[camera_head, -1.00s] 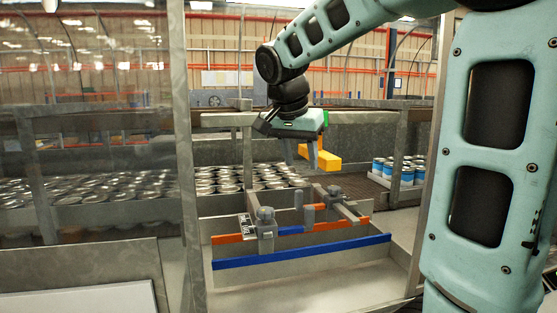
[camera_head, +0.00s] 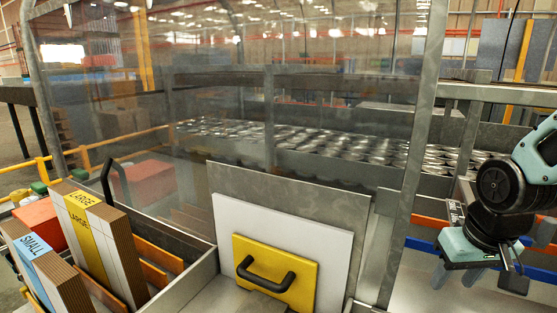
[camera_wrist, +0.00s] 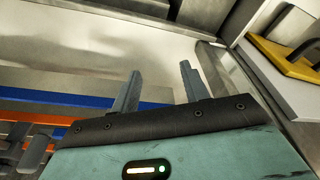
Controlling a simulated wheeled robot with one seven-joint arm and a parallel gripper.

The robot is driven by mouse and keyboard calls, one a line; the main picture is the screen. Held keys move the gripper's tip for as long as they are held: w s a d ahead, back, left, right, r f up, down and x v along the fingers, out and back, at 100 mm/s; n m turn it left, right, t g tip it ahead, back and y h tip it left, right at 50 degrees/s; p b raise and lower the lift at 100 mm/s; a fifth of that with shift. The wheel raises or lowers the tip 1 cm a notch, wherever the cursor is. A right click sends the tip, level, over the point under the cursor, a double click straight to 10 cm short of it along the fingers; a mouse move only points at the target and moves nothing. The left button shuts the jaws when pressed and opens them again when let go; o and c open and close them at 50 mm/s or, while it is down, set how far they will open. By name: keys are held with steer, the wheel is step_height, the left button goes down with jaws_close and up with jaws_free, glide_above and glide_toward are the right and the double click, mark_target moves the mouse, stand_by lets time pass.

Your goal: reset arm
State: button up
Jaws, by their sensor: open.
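My gripper (camera_head: 492,275) is at the right edge of the head view, pointing down over the metal tray with the blue and orange rails. In the wrist view my gripper (camera_wrist: 158,85) has its two fingers apart with nothing between them. Below the fingers lie a pale metal surface (camera_wrist: 80,45) and a blue rail (camera_wrist: 60,97). Part of my arm is cut off by the right edge of the head view.
A yellow plate with a black handle (camera_head: 275,275) leans on a white panel (camera_head: 225,220) at the centre. Cartons marked LARGE (camera_head: 88,230) and SMALL (camera_head: 40,265) stand in a bin at left. A clear screen and post (camera_head: 412,150) stand between them and my gripper. Cans (camera_head: 330,145) lie behind.

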steer(key=s+a+n+g, duration=0.1)
steer(key=s+a+n, duration=0.3)
steer(key=s+a, duration=0.3)
steer(key=s+a+r+n+g, duration=0.1)
steer(key=s+a+n, duration=0.3)
steer(key=s+a, duration=0.3)
steer(key=a, duration=0.5)
steer(key=shift+n+g+y, duration=0.3)
steer(key=shift+y, duration=0.1)
steer(key=shift+d+r, duration=0.1)
steer(key=shift+d, duration=0.05)
